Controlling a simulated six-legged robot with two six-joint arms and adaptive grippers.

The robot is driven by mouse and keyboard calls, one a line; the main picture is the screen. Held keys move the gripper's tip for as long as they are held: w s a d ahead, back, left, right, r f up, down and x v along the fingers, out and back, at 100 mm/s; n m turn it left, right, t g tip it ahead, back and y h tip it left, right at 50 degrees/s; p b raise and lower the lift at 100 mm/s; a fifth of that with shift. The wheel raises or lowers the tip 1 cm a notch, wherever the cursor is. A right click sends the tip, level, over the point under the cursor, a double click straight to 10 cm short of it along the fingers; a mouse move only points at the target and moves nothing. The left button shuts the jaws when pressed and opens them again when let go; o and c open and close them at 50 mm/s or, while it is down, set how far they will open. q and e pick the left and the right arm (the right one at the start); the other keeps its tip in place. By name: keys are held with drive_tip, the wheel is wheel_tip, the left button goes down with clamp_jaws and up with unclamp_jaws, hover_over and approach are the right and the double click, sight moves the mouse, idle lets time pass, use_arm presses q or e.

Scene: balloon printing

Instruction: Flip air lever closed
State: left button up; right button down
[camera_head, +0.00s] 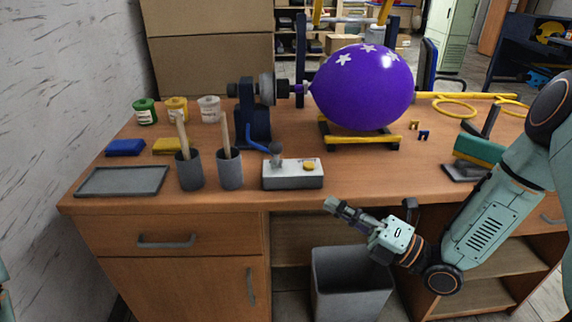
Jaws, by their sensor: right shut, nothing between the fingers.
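The air control box (293,174) is a light grey block near the table's front edge, with a yellow button on top. The air lever (276,153) with a dark round knob stands up at the box's left end. A purple balloon (362,87) with white stars is inflated on the dark blue nozzle stand (254,112) and sits over a yellow cradle. My right gripper (332,205) is shut and empty, in front of the table edge, below and right of the box, apart from it. My left gripper is out of view.
Two dark cups (190,171) with wooden handles stand left of the box. A grey tray (122,181), blue and yellow sponges and paint pots are further left. A green-topped tool (478,150) lies at the right. A grey bin (350,284) stands below.

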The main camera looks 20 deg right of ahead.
drive_tip(key=shift+a, duration=0.1)
idle(0.3)
drive_tip(key=b, duration=0.2)
approach(276, 155)
drive_tip(key=shift+s+a+x, duration=0.2)
drive_tip(key=shift+x, duration=2.9)
drive_tip(key=shift+r, duration=0.1)
drive_tip(key=shift+a, duration=0.1)
